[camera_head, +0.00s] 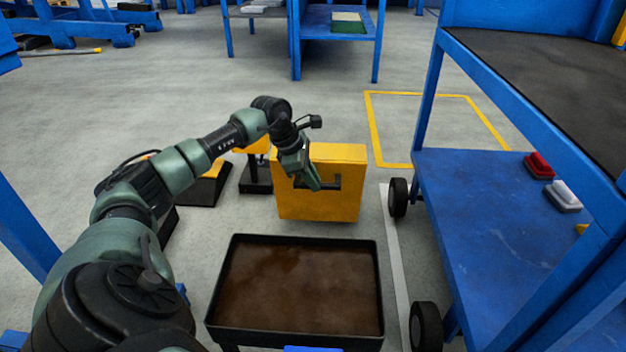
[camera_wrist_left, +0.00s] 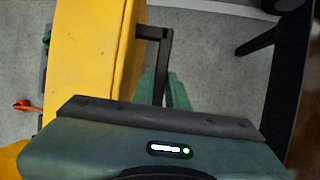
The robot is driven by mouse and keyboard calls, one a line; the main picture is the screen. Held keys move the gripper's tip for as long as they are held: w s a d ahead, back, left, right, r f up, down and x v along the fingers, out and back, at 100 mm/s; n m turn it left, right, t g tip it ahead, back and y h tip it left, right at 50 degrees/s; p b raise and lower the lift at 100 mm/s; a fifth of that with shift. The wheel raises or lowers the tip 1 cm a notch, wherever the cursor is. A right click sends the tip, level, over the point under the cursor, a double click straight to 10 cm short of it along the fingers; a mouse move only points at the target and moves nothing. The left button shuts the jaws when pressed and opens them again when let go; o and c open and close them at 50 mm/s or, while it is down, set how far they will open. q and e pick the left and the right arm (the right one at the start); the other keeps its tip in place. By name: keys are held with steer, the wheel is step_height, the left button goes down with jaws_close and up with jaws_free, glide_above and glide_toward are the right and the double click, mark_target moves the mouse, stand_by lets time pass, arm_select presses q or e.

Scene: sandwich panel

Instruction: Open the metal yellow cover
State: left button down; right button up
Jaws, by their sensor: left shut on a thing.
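The yellow metal cover (camera_head: 320,206) is a boxy panel upright ahead of me, beyond the dark tray. A black bar handle (camera_head: 336,182) is on its front face. My left gripper (camera_head: 312,183) reaches in from the left and is shut on the handle. In the left wrist view, the cover (camera_wrist_left: 85,55) fills the left part and the handle (camera_wrist_left: 167,62) stands out from its face. The green fingers (camera_wrist_left: 165,92) are at the handle, partly hidden by the gripper body. My right gripper is in neither view.
A black-rimmed tray (camera_head: 380,270) with a brown surface lies in front of the cover. A blue wheeled shelf (camera_head: 480,220) stands close on the right. Yellow and black stands are left of the cover. Open floor with a yellow marked rectangle (camera_head: 372,125) lies behind.

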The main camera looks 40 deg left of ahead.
mark_target(315, 147)
arm_select(q)
steer(key=shift+w+a+r+p, duration=0.15)
steer(key=shift+w+r+p, duration=0.05)
steer(key=shift+r+p, duration=0.2)
steer(key=w+a+r+p, duration=0.2)
steer(key=p, duration=0.1)
steer(key=shift+w+a+r+p, duration=0.1)
steer(key=shift+w+a+p, duration=0.05)
steer(key=shift+w+p, duration=0.25)
steer(key=w+a, duration=0.2)
steer(key=shift+w+a+r+p, duration=0.15)
steer(key=shift+w+r+p, duration=0.2)
steer(key=shift+p, duration=0.05)
steer(key=shift+w+a+r, duration=0.15)
steer(key=shift+w+a, duration=0.4)
steer(key=shift+w, duration=0.05)
